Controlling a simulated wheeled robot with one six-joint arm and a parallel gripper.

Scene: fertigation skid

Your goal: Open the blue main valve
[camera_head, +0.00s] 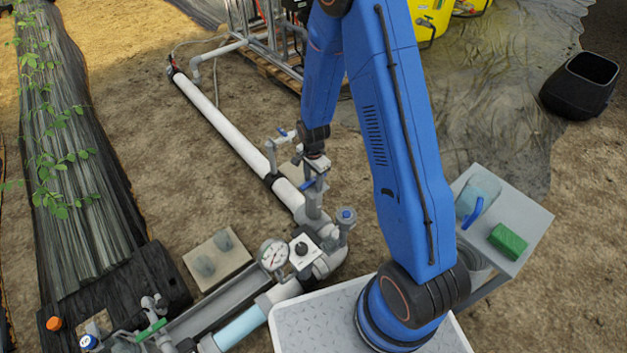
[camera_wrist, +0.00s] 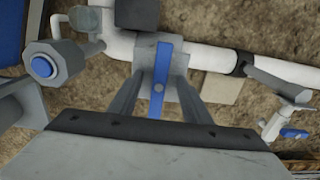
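The blue main valve (camera_wrist: 170,55) is a grey body on the white pipe with a flat blue lever handle (camera_wrist: 159,80). In the wrist view the handle lies crosswise to the pipe. In the head view the blue handle (camera_head: 307,184) shows just under my gripper (camera_head: 317,166). My gripper (camera_wrist: 161,82) is open, one grey finger on each side of the handle. A gap shows between the handle and both fingers. I cannot tell how deep the fingers reach beside it, and the gripper body hides the handle's near end.
A smaller valve with a blue handle (camera_wrist: 294,133) stands on the pipe to the right. A blue-capped fitting (camera_wrist: 44,67) is close on the left. A pressure gauge (camera_head: 273,254) and grey box with a knob (camera_head: 302,250) stand below. A side table (camera_head: 532,226) is right.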

